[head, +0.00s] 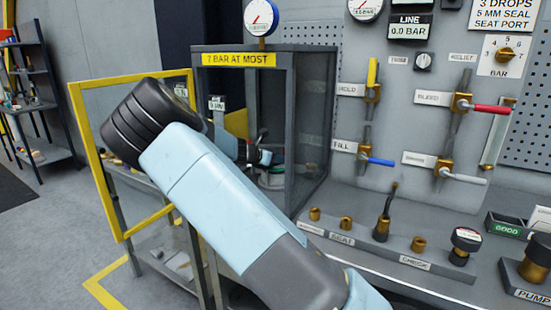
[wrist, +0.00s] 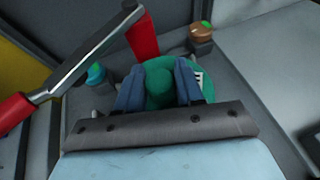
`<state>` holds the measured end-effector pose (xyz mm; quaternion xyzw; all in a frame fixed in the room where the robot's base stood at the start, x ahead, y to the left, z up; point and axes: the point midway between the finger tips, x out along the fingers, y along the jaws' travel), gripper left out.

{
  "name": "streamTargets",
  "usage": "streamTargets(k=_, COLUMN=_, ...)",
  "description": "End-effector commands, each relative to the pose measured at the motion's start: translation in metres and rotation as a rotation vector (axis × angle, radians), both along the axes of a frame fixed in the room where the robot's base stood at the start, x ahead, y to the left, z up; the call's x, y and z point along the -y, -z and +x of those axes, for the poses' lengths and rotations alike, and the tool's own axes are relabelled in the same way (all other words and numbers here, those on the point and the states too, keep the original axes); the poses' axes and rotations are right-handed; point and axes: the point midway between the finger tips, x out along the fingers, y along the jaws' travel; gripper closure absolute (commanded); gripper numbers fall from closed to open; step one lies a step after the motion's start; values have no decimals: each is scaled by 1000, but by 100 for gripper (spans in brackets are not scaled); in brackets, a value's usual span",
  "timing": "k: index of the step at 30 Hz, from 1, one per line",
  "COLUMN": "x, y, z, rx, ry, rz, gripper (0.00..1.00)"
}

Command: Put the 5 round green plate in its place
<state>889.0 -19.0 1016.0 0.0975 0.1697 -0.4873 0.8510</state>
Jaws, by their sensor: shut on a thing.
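The round green plate (wrist: 207,72) shows in the wrist view, with a raised green knob in its middle and a white label partly visible at its right. My gripper (wrist: 160,74) has its two blue-grey fingers on either side of the knob and is shut on it. The label's number cannot be read. In the head view my arm reaches into the grey cabinet (head: 290,118) marked "7 BAR AT MOST". My gripper and the plate are largely hidden there behind the arm and frame. I cannot tell whether the plate touches the surface below.
A yellow-framed door (head: 78,125) stands open at the cabinet's left. In the wrist view, a metal bar with a red grip (wrist: 14,112), a teal knob (wrist: 96,72) and a brown-and-green part (wrist: 202,30) are near the plate. A valve panel (head: 415,75) stands right of the cabinet.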

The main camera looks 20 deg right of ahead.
Motion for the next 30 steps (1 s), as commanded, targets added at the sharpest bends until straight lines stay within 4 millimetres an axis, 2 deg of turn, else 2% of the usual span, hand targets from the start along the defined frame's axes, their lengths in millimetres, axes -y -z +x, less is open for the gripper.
streamTargets(k=8, x=0, y=5, z=0, rx=1, ry=0, rz=0, gripper=100)
streamTargets(k=9, x=0, y=4, z=0, rx=1, ry=0, rz=0, gripper=60)
streamTargets(k=17, x=0, y=5, z=0, rx=1, ry=0, rz=0, gripper=36)
streamTargets(k=26, x=-1, y=5, z=-1, rx=-1, ry=0, rz=1, gripper=33)
streamTargets(k=30, x=-10, y=1, z=-5, rx=0, ry=-2, rz=2, gripper=33)
